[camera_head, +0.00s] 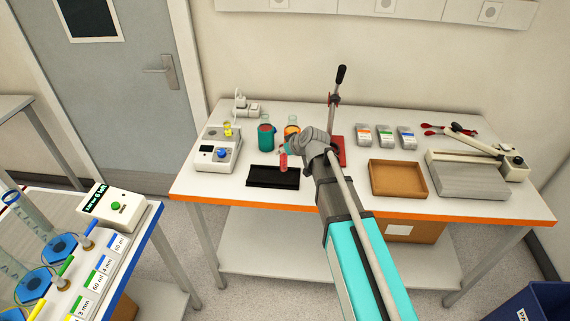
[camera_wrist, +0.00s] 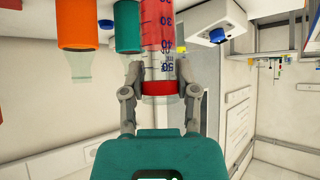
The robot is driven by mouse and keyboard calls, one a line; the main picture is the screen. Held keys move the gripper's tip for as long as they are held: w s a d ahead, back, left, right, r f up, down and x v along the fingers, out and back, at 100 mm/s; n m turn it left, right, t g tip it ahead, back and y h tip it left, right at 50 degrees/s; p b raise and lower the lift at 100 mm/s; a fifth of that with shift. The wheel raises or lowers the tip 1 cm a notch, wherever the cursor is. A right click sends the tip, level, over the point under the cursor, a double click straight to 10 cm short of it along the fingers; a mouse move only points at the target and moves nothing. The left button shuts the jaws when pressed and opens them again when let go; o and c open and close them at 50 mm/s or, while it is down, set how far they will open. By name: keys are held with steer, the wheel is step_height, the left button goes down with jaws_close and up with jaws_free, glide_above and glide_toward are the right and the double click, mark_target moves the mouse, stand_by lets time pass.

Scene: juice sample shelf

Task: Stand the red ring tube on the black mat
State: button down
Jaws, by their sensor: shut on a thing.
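The red ring tube (camera_wrist: 160,40) is clear, with dark graduations, red contents and a red ring. My gripper (camera_wrist: 160,78) is shut on it, one finger on each side near the ring. In the head view the tube's red lower part (camera_head: 283,161) shows below my gripper (camera_head: 287,148), roughly upright, over the black mat (camera_head: 262,184). The mat looks like a shallow black tray near the table's front edge. I cannot tell whether the tube touches it. My gripper hides the tube's upper part in the head view.
Behind the mat stand a teal-filled bottle (camera_head: 265,137) and an orange-filled bottle (camera_head: 291,130). A white device (camera_head: 217,152) with a blue knob is left of the mat. A red-based lever stand (camera_head: 337,149) and a brown tray (camera_head: 397,179) are on the right.

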steer(key=shift+w+f+b, duration=0.7)
steer(key=shift+w+f, duration=0.15)
steer(key=shift+f, duration=0.2)
steer(key=shift+w+f+b, duration=0.2)
steer(key=shift+f+b, duration=0.8)
steer(key=shift+w+f+b, duration=0.2)
steer(key=shift+f+b, duration=0.8)
steer(key=shift+f, duration=0.1)
steer(key=shift+c, duration=1.8)
jaws_free()
